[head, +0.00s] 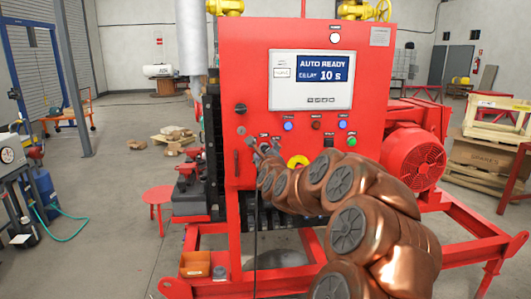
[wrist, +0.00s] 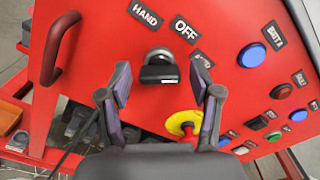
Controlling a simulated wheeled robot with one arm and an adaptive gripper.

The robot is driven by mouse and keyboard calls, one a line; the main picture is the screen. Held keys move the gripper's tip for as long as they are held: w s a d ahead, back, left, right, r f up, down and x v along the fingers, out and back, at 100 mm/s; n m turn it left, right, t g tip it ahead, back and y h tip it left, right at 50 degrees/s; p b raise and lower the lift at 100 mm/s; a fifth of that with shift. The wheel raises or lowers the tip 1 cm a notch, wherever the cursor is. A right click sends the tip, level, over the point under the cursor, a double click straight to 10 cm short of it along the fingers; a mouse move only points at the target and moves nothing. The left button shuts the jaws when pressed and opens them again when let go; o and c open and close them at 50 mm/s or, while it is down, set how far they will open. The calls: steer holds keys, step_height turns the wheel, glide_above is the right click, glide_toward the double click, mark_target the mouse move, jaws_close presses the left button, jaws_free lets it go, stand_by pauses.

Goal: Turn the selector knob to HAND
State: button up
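The selector knob (wrist: 160,68) is a dark handle on a silver collar on the red panel. In the wrist view, the HAND label (wrist: 145,14) is up and left of it, the OFF label (wrist: 186,29) up and right, and a partly hidden label, apparently AUTO (wrist: 202,60), to its right. I cannot tell which label the knob points at. My gripper (wrist: 160,80) is open, with one finger on each side of the knob in the picture; I see no contact. In the head view, my gripper (head: 262,148) is at the panel and hides the knob area.
The panel screen (head: 311,80) reads AUTO READY and a delay of 10 s. A red handle (wrist: 60,48) sticks out on the left. Blue, red and black buttons are at the right.

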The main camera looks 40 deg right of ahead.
steer(key=c, duration=1)
steer(key=shift+f+b, duration=0.15)
steer(key=shift+b, duration=0.35)
steer(key=n+b, duration=1.3)
steer(key=n, duration=0.6)
steer(key=shift+n+b, duration=0.4)
steer(key=o, duration=1.2)
steer(key=shift+c, duration=0.2)
